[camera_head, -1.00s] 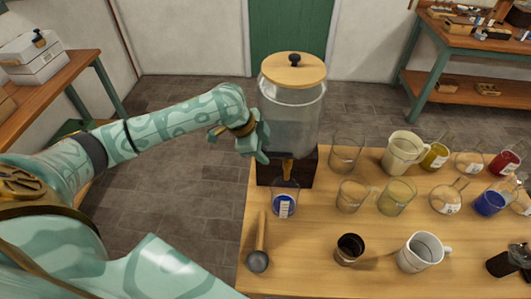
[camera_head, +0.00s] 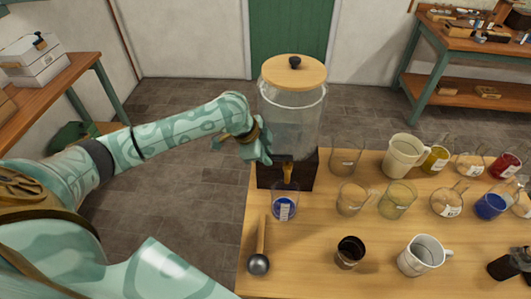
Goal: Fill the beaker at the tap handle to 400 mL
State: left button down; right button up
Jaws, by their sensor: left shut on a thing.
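A glass dispenser (camera_head: 291,125) with a round wooden lid stands on a dark base at the table's back left edge. Its amber tap (camera_head: 287,173) is on the front of the base. A clear beaker (camera_head: 285,203) with a white label stands upright below the tap, with blue showing inside; its level cannot be read. My left gripper (camera_head: 266,157) is at the upper left of the tap, shut on the tap handle, which its fingers mostly hide. My right gripper is out of view.
Several glass beakers and cups stand to the right, including a cream jug (camera_head: 401,155), a white mug (camera_head: 422,256) and a dark cup (camera_head: 350,252). A ladle-like tool (camera_head: 259,262) lies at the table's front left. The table between tool and dark cup is clear.

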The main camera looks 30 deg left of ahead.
pick_arm(q)
jog(key=n+p, duration=0.1)
jog(key=p, duration=0.1)
jog(key=s+n+p, duration=0.1)
jog(key=p, duration=0.1)
jog(key=shift+d+y+p, duration=0.35)
jog(key=shift+y, duration=0.05)
dwell(0.4)
jog(key=shift+s+d+n+t+p, duration=0.25)
jog(key=shift+n+p, duration=0.35)
jog(key=shift+p, duration=0.35)
jog(key=shift+a, duration=0.1)
